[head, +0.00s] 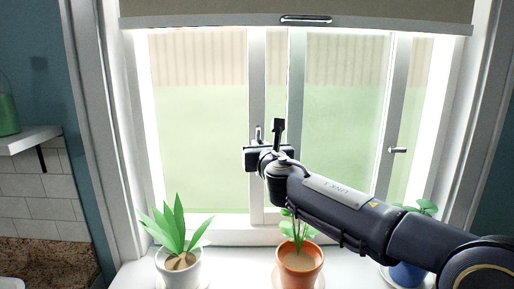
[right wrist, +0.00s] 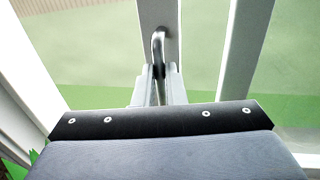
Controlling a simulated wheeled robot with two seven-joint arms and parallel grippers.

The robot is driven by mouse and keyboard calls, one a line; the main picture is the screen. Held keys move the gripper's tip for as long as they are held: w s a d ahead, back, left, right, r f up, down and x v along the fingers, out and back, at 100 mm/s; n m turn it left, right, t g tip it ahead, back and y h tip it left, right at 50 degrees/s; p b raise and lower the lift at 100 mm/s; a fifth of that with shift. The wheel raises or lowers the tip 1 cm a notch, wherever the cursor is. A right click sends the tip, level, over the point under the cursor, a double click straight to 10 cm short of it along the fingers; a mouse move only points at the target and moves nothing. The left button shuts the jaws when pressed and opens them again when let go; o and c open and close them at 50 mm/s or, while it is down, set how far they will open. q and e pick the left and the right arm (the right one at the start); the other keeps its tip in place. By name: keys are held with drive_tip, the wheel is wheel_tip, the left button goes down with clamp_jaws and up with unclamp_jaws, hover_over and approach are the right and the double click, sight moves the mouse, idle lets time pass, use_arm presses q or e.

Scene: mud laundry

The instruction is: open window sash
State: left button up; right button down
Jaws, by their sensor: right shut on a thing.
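The window has white-framed sashes with glass panes. The left sash (head: 257,70) has a metal handle (head: 257,131) on its upright frame bar, which also shows in the right wrist view (right wrist: 158,42). My right gripper (head: 265,138) reaches in from the right and is at this handle. In the right wrist view its fingers (right wrist: 160,88) are shut on the lower part of the handle. A second handle (head: 398,150) sits on the upright bar at the right, with nothing touching it. My left gripper is not in view.
On the sill stand a plant in a white pot (head: 178,266), one in an orange pot (head: 299,265) below my right arm, and one in a blue pot (head: 408,274), partly hidden by that arm. A blind (head: 200,12) hangs above. A shelf (head: 28,139) is left.

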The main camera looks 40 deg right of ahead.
drive_tip(key=c, duration=1.5)
unclamp_jaws()
drive_tip(key=v, duration=0.7)
drive_tip(key=shift+s, duration=0.4)
drive_tip(key=shift+a, duration=0.15)
